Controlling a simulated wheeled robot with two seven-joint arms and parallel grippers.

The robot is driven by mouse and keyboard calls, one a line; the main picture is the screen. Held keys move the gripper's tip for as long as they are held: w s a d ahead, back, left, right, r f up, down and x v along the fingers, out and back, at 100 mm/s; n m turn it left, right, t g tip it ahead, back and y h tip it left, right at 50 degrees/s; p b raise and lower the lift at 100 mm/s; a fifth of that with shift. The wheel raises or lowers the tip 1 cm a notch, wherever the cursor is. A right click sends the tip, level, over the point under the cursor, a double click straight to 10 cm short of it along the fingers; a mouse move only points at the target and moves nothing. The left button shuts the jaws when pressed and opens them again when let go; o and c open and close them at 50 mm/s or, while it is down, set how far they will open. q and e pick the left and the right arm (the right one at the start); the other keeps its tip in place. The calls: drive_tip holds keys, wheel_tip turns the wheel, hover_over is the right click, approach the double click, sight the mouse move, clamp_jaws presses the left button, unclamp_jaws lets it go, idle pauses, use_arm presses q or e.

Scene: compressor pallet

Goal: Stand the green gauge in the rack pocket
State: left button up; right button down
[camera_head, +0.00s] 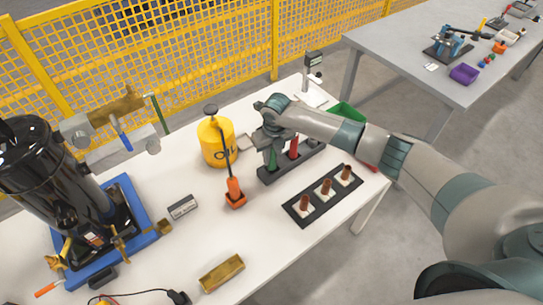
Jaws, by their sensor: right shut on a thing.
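My right gripper (273,146) reaches in from the right and points down over the dark rack (305,162). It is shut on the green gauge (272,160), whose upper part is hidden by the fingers. The green gauge is roughly upright at the rack's left end. I cannot tell whether its lower end is inside a pocket or just above it. A red gauge (294,147) stands upright in the rack, right of the gripper. My left gripper is not in view.
A yellow oil can (216,143) and an orange-based tool (235,192) stand left of the rack. A black tray (315,209) with several copper-coloured pieces lies in front. A green bin (347,113) is behind my arm. A black compressor (45,165) stands far left.

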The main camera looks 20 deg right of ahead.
drive_tip(key=shift+f+b, duration=0.3)
drive_tip(key=shift+f, duration=0.2)
drive_tip(key=c, duration=1.5)
unclamp_jaws()
drive_tip(key=r+b, duration=0.1)
drive_tip(key=r, duration=0.4)
drive_tip(key=s+r+b, duration=0.1)
drive_tip(key=r, duration=0.5)
drive_tip(key=s+r+b, duration=0.1)
drive_tip(key=r+b, duration=0.1)
drive_tip(key=r, duration=0.4)
drive_tip(key=shift+d+r, duration=0.15)
drive_tip(key=shift+s, duration=0.1)
